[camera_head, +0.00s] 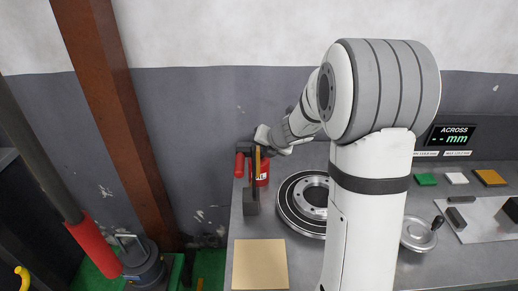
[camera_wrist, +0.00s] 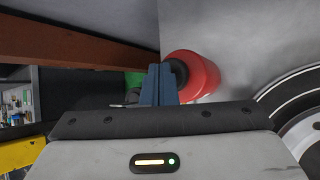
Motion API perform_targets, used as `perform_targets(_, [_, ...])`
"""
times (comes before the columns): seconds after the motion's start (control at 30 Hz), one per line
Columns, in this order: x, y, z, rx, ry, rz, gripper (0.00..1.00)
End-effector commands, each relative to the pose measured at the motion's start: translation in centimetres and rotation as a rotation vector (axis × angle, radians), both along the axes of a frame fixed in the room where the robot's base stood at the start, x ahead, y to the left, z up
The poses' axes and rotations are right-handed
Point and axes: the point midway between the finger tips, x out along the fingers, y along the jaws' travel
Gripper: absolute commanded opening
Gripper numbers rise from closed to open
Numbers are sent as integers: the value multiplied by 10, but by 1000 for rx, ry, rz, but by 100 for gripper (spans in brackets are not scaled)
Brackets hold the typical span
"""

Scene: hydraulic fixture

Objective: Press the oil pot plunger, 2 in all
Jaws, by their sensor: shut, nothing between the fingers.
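The oil pot (camera_wrist: 200,76) is a red cylinder in the wrist view, seen from above at a slant, with a dark round part at its left end. In the head view the red pot (camera_head: 263,174) stands at the bench's back left, partly hidden by dark parts in front of it. My gripper (camera_wrist: 160,70) is shut and empty. In the wrist view its blue-grey fingers overlap the dark end of the pot; I cannot tell whether they touch it. In the head view my arm reaches to the pot from the right, and the fingertips are hard to make out.
A dark ringed disc (camera_head: 302,203) lies right of the pot. A tan board (camera_head: 260,264) lies at the front left of the bench. Green, white and orange blocks (camera_head: 426,179) and a display (camera_head: 452,135) are at the right. A brown post (camera_head: 115,110) stands left of the bench.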

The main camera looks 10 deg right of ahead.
Motion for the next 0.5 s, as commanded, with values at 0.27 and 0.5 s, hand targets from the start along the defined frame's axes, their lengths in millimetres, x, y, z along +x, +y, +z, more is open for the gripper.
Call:
perform_targets(0.27, [0, 1, 9, 0, 3, 2, 0])
perform_targets(0.5, [0, 1, 24, 0, 2, 1, 0])
